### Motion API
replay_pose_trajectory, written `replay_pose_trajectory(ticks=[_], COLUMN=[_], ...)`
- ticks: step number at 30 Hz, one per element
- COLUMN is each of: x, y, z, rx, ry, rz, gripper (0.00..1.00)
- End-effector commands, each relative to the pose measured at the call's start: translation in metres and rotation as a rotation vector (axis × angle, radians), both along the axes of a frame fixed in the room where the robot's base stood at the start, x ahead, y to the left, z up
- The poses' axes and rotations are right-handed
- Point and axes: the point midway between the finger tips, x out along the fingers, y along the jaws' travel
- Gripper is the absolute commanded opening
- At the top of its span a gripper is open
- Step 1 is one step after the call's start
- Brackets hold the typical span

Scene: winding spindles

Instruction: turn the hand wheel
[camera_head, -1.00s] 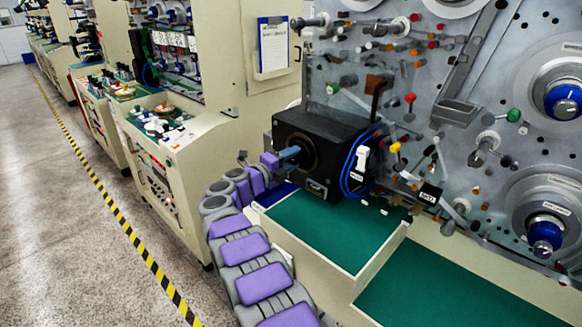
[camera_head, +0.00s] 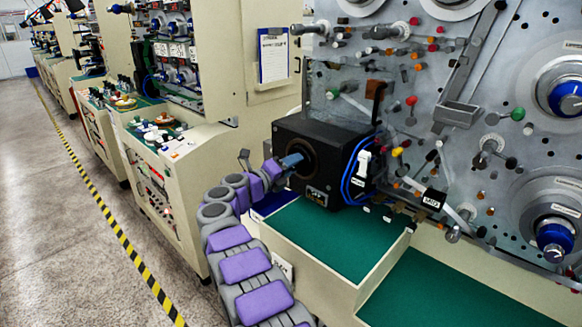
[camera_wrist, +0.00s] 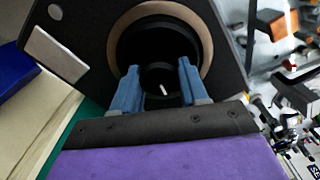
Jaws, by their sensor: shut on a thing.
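The hand wheel (camera_wrist: 157,76) shows in the wrist view as a dark round knob with a short white mark. It sits inside the round, brown-rimmed opening of a black box (camera_head: 347,147). My gripper (camera_wrist: 158,68) has its two blue fingers in the opening, one on each side of the knob, shut on it. In the head view my gripper (camera_head: 294,160) reaches into the opening from the left. The wheel is mostly hidden there by the fingers and the shadow of the opening.
The box stands on a green-topped ledge (camera_head: 330,243) beside a grey panel (camera_head: 470,75) crowded with spindles, pegs and coloured knobs. Blue cables (camera_head: 352,178) run down the box's right side. Open floor (camera_head: 75,230) with a yellow-black stripe lies to the left.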

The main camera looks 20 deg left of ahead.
Motion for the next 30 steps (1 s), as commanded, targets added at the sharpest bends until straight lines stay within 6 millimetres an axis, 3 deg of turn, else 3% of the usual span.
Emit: replay_pose_trajectory(ticks=[1,5,6,13,23,30], x=[-0.001,-0.001,-0.001,-0.001,-0.004,-0.033], y=[0.002,0.002,0.002,0.001,-0.001,0.012], z=[-0.009,-0.01,-0.01,-0.006,0.0,0.0], rx=[-0.004,-0.005,-0.005,-0.004,0.001,-0.004], ry=[0.014,0.015,0.014,0.01,0.005,0.006], rz=[0.0,0.001,0.0,0.001,0.001,0.002], gripper=[0.13,0.13,0.47,0.69,0.69,0.69])
